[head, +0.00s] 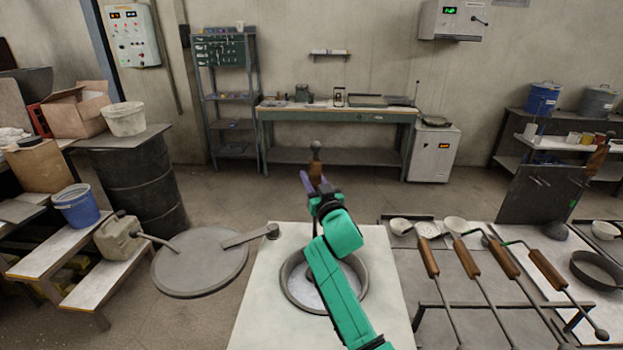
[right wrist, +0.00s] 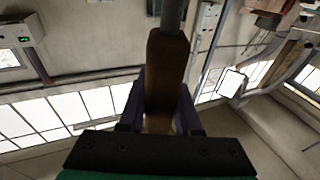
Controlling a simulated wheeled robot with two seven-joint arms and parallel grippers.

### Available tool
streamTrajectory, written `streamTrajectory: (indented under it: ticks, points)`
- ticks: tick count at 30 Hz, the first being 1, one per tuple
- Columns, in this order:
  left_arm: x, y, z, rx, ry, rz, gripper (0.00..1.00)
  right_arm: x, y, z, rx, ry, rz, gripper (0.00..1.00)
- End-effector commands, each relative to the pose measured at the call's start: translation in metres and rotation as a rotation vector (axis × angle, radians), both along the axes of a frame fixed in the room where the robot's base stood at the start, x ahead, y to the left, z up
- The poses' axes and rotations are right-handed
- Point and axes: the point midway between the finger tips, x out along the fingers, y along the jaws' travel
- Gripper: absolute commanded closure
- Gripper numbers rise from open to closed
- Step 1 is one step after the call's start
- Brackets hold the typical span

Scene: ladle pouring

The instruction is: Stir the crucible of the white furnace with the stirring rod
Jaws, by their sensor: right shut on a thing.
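My right gripper (head: 315,184) is shut on the brown handle (head: 316,168) of the stirring rod, above the back part of the white furnace (head: 266,318). A dark round knob tops the handle; the rod's lower part is hidden behind my green arm. In the right wrist view, the brown handle (right wrist: 167,75) sits between the purple fingers, with a grey shaft (right wrist: 173,14) beyond it. The furnace's round crucible (head: 292,284) is open and holds a pale grey content, partly covered by my arm. I cannot tell whether the rod reaches into it. My left gripper is not in view.
The round grey lid (head: 200,262) is swung out to the furnace's left. Several brown-handled ladles (head: 470,260) lie on a rack at the right, beside an upright dark plate (head: 540,190). A black drum (head: 135,185) stands at the left. The floor behind the furnace is clear.

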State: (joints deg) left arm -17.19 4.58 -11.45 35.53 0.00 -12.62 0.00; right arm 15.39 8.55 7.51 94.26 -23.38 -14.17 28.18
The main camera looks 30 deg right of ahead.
Motion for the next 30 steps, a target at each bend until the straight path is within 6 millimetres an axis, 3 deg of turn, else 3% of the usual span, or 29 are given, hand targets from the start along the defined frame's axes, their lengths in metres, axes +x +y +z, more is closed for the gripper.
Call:
streamTrajectory:
  ticks: [1, 18, 28, 30]
  points:
    - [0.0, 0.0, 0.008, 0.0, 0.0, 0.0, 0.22, 0.0, 0.0, 0.011, -0.003, -0.006, 0.001, 1.0]
    - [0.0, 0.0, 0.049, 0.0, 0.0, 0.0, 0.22, 0.0, 0.0, 0.057, -0.002, -0.007, 0.001, 1.0]
    - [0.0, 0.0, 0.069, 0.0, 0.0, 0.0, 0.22, 0.0, 0.0, 0.083, -0.002, -0.006, 0.001, 1.0]
    - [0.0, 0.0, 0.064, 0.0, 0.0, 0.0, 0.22, 0.0, 0.0, 0.086, -0.003, -0.01, 0.001, 1.0]
